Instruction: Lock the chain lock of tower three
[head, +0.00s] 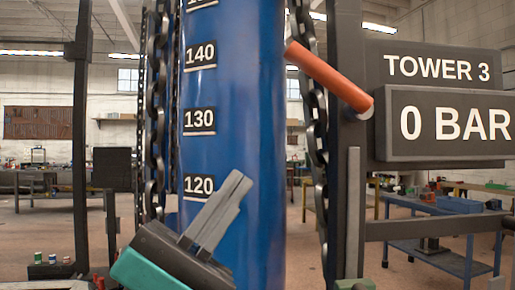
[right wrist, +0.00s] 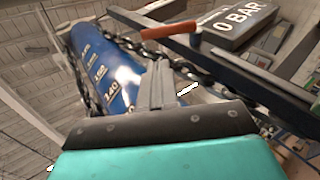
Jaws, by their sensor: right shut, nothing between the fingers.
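The blue tower cylinder (head: 235,90) stands upright in the middle of the head view, with white scale marks from 120 to 140 and above. Dark chains (head: 153,110) hang along its left and right sides. An orange-red lever (head: 330,78) slants down to the right, its lower end at the right frame post. The sign reads TOWER 3 (head: 440,68). My right gripper (head: 235,180) is shut and empty in front of the cylinder, near the 120 mark, below and left of the lever. The lever also shows in the right wrist view (right wrist: 168,31). My left gripper is out of view.
A display reading 0 BAR (head: 455,124) sits below the sign. Dark upright posts (head: 348,130) stand right and left of the cylinder. A blue workbench (head: 445,235) stands behind on the right, with open floor around it.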

